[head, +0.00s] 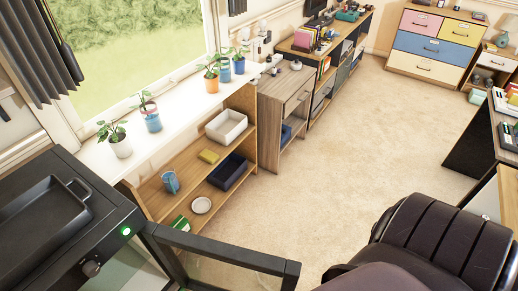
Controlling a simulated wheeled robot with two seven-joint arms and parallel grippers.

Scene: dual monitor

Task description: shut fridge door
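The fridge is a black cabinet (125,212) at the lower left, with a lit green button and a round knob on its front corner. Its door (225,254) has a black frame around a glass pane. The door stands open, swung out from the fridge toward the lower middle. The lower part of the door and the inside of the fridge are cut off by the picture's bottom edge. Neither of my grippers is in view.
A black tray (40,222) lies on the fridge. A dark padded chair (430,240) fills the lower right, close to the door's free end. A wooden shelf (160,198) stands behind the door. Carpet (370,130) is clear beyond the chair.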

